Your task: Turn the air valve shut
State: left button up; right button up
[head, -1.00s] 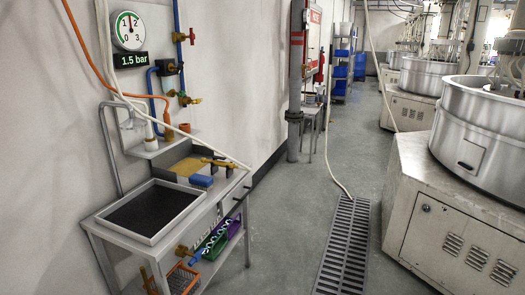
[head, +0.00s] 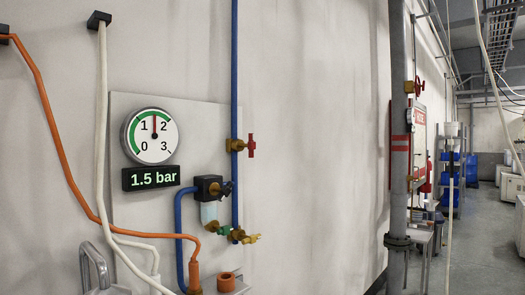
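A valve with a brass body (head: 236,145) and a red handle (head: 251,146) sits on the vertical blue pipe (head: 235,70) on the wall. The red handle stands out to the right of the pipe. I cannot tell from its look whether the valve is open or shut. The round gauge (head: 152,136) to its left has its needle pointing up between 1 and 2. The display (head: 151,178) below reads 1.5 bar. Neither of my grippers is in view.
A regulator (head: 208,188) with a clear bowl and brass fittings (head: 243,237) hang lower on the blue line. Orange and white hoses run down at left. A grey pipe (head: 398,150) with another red-handled valve (head: 413,87) stands at right. The aisle floor is free at far right.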

aim_at(251, 145)
jog(key=i+l+u, duration=0.1)
jog(key=u, duration=0.3)
jog(key=i+l+u, duration=0.1)
jog(key=u, duration=0.35)
jog(key=l+u, duration=0.25)
jog(key=u, duration=0.15)
jog(key=l+u, duration=0.2)
jog(key=u, duration=0.25)
jog(key=l+u, duration=0.2)
jog(key=u, duration=0.2)
jog(key=l+u, duration=0.2)
jog(key=u, duration=0.25)
